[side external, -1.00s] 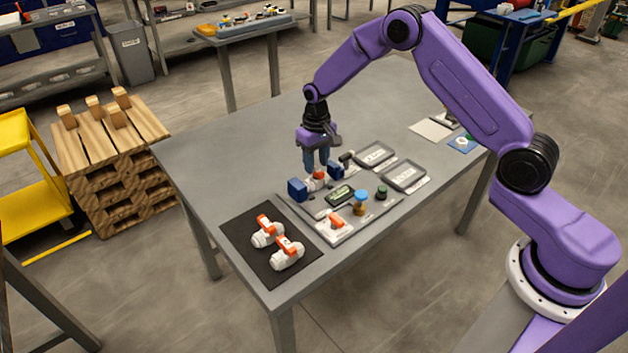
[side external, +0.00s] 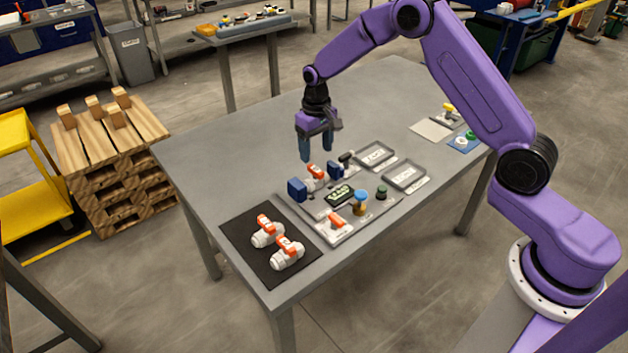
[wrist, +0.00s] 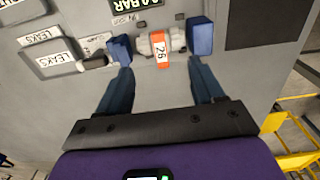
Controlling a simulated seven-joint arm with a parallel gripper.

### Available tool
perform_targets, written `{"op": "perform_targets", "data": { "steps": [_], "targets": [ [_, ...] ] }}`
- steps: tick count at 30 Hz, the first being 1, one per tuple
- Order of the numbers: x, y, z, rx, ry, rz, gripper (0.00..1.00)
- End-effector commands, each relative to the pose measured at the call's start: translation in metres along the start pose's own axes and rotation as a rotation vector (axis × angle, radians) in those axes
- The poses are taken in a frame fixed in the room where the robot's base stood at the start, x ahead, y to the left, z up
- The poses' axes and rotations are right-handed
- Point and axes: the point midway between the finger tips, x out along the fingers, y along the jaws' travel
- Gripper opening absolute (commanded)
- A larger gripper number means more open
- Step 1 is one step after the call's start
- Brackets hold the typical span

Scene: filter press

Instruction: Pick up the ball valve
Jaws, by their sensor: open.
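A white ball valve with an orange handle (side external: 315,171) sits on the grey press plate, between two blue jaw blocks. In the wrist view this valve (wrist: 160,45) shows a label that looks like 26, with a blue block on either side. My gripper (side external: 316,158) is open and empty, raised above and behind this valve, apart from it. In the wrist view its blue fingers (wrist: 160,85) are spread wide, with bare table between them. Two more white valves with orange handles, a farther one (side external: 267,232) and a nearer one (side external: 287,253), lie on the dark mat (side external: 241,226).
The table's left part is clear.

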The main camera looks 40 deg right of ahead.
Motion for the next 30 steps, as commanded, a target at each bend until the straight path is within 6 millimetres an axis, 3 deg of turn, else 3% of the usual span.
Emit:
{"op": "perform_targets", "data": {
  "steps": [10, 14, 30],
  "targets": [
    [0.0, 0.0, 0.0, -0.004, 0.0, 0.0, 0.87],
    [-0.005, 0.0, -0.001, -0.08, 0.002, 0.0, 0.87],
    [-0.059, 0.0, -0.003, -1.139, 0.002, 0.001, 0.87]
  ]
}}
